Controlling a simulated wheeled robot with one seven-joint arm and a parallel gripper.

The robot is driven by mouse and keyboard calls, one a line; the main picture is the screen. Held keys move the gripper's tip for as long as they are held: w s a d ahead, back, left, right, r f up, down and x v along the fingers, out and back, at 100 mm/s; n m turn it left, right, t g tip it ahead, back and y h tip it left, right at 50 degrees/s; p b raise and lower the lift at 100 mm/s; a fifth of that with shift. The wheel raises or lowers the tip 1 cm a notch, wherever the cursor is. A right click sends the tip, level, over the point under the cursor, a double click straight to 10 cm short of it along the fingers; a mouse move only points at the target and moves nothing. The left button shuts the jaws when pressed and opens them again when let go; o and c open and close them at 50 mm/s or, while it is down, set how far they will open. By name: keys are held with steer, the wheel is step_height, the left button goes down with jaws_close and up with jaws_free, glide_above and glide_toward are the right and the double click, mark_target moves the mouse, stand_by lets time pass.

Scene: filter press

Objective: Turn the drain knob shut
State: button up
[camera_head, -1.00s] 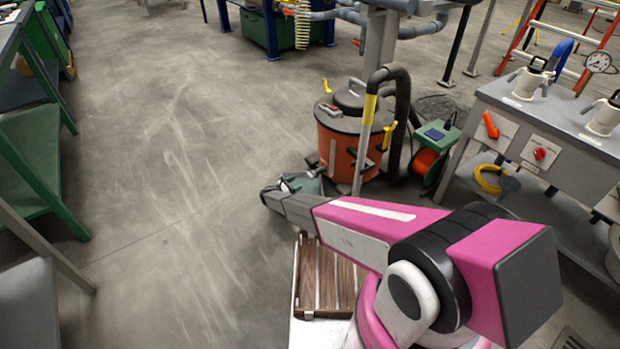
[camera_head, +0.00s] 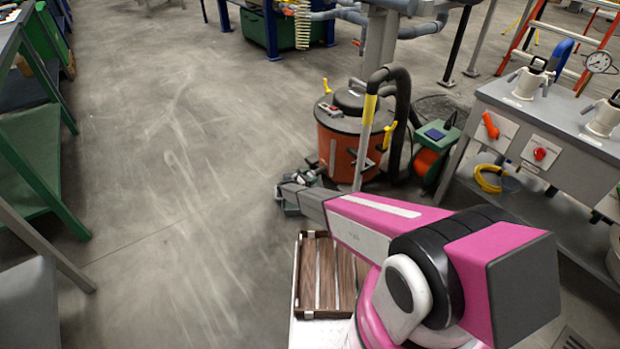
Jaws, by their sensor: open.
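A red round knob (camera_head: 540,154) sits on a white plate on the front of the grey filter press bench at the right. An orange lever handle (camera_head: 490,125) is on a plate to its left. I cannot read which of them is the drain control. My gripper (camera_head: 291,200) is at the far end of my pink and grey arm, low over the floor left of the orange vacuum. It is open and well apart from the bench and the knob. Its fingers are small and partly hidden by my wrist.
An orange drum vacuum (camera_head: 340,142) with a black hose stands between my gripper and the bench. A green and orange reel (camera_head: 435,150) is beside it. A yellow coil (camera_head: 490,178) lies under the bench. A green shelf (camera_head: 35,165) is at left. The middle floor is clear.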

steer(key=c, duration=0.9)
steer(key=shift+o, duration=0.2)
steer(key=shift+m, duration=0.3)
steer(key=m, duration=0.3)
steer(key=shift+m, duration=0.3)
steer(key=m, duration=0.4)
steer(key=shift+w, duration=0.1)
steer(key=m, duration=0.5)
steer(key=shift+a+r, duration=0.1)
steer(key=shift+r+m, duration=0.1)
steer(key=shift+m, duration=2.2)
